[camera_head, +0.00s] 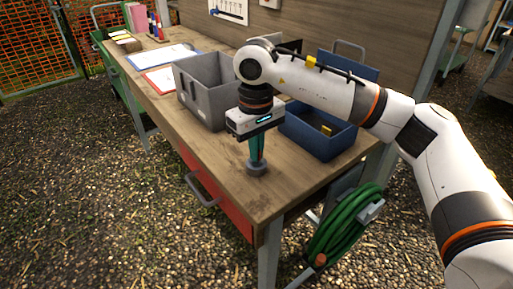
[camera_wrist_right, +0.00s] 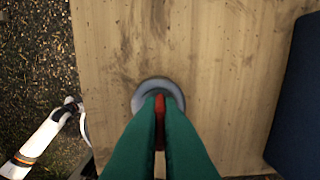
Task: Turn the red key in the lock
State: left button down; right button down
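The lock (camera_head: 257,169) is a grey round base on the bench top near its front right corner. In the right wrist view its grey ring (camera_wrist_right: 141,97) shows around the fingertips. The red key (camera_wrist_right: 160,118) stands upright between the green fingers there; in the head view the fingers hide it. My right gripper (camera_head: 257,158) points straight down over the lock, its fingers closed on both sides of the key. A white arm (camera_wrist_right: 45,137) with an orange band, seemingly my left one, shows at the left of the wrist view; its gripper is too small to read.
A grey bin (camera_head: 202,93) and a blue bin (camera_head: 318,137) stand behind the gripper on the bench (camera_head: 190,141). A red drawer (camera_head: 218,195) with a handle is below the front edge. A green hose (camera_head: 345,222) hangs at the right end. The bench top around the lock is clear.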

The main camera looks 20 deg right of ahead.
jog(key=c, duration=1.5)
grip_release()
jog(key=shift+w, duration=0.15)
jog(key=shift+c, duration=0.2)
pick_arm(q)
jog(key=shift+w, duration=0.3)
jog(key=shift+d, duration=0.1)
